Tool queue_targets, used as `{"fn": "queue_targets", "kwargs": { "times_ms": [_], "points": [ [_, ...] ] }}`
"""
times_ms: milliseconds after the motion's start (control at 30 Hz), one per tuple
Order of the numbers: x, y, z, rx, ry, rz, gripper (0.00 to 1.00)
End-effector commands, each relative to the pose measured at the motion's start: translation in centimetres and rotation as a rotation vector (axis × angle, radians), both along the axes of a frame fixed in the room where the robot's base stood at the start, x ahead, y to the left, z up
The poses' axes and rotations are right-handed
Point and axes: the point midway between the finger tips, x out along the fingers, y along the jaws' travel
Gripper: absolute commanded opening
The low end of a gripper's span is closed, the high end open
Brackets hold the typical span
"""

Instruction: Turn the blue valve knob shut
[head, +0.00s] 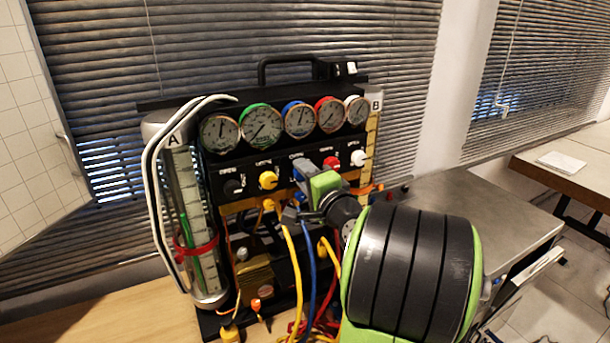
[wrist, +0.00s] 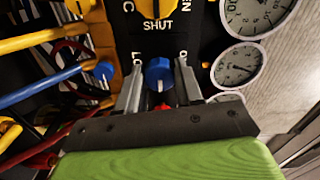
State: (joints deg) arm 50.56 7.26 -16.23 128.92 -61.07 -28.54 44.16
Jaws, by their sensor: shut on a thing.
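The blue valve knob (wrist: 159,73) sits on the black panel in the wrist view, between the two grey fingers of my gripper (wrist: 160,82). The fingers are shut on it, one on each side. In the head view my gripper (head: 303,178) reaches the panel between the yellow knob (head: 268,180) and the red knob (head: 331,163), and it hides the blue knob. The panel label beside the blue knob is partly covered by the fingers, so I cannot read the knob's setting.
A row of gauges (head: 262,125) sits above the knobs. A black knob (head: 233,187) and a white knob (head: 358,158) flank the row. Yellow, red and blue hoses (head: 309,265) hang below. A clear cylinder (head: 190,215) stands at the left. A grey worktop (head: 460,215) lies right.

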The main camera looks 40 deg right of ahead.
Motion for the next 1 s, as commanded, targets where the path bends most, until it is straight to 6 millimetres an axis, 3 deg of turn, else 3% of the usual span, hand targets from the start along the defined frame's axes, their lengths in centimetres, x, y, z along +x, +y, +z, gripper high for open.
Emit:
{"fn": "queue_targets", "kwargs": {
  "times_ms": [300, 333, 500, 800, 867, 1000],
  "points": [
    [0.0, 0.0, -0.1, 0.004, 0.001, 0.0, 0.05],
    [0.0, 0.0, -0.1, 0.004, 0.001, 0.0, 0.37],
    [0.0, 0.0, -0.1, 0.003, 0.0, 0.0, 0.61],
    [-0.3, 0.1, -0.1, 0.002, 0.0, -0.001, 0.61],
    [-1.1, 0.2, -0.1, 0.001, -0.001, -0.004, 0.61],
    [-4.4, 1.1, -0.3, 0.0, -0.002, -0.008, 0.61]
  ]
}}
